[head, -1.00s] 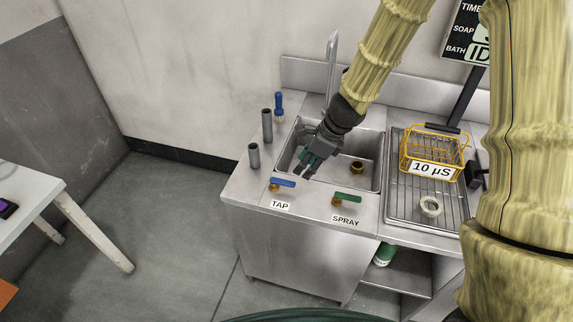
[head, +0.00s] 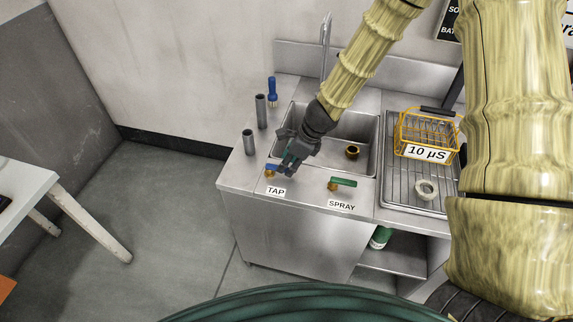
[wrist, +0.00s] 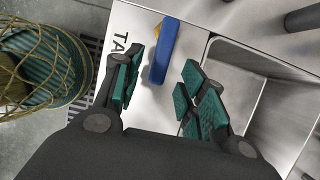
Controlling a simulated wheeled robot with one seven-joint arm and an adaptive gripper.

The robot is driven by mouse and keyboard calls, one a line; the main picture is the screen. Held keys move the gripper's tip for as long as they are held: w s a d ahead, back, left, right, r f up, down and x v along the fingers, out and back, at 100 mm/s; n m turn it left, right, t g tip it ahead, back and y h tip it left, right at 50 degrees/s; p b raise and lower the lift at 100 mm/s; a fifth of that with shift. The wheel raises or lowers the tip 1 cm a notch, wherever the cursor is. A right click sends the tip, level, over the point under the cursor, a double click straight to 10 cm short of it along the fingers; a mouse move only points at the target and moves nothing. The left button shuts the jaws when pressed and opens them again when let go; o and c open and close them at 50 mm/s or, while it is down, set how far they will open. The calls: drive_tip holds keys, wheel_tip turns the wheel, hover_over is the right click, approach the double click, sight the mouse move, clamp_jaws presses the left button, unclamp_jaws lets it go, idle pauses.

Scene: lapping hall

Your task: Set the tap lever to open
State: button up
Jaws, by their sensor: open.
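The blue tap lever (head: 271,167) sits on a brass valve at the front left of the sink counter, above the TAP label (head: 275,190). My gripper (head: 286,172) is at the lever and hides its right part in the head view. In the wrist view the blue lever (wrist: 163,50) lies ahead between the two open green-padded fingers of my gripper (wrist: 158,92), with its near end reaching toward the gap. I cannot tell whether a finger touches it.
The green spray lever (head: 343,182) is to the right, above the SPRAY label (head: 341,205). The sink basin (head: 366,128) is behind. Two grey tubes (head: 249,142) and a blue-handled tool (head: 272,90) stand at the left. A yellow wire basket (head: 428,135) sits on the drain rack.

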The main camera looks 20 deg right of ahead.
drive_tip(key=shift+x, duration=0.9)
clamp_jaws()
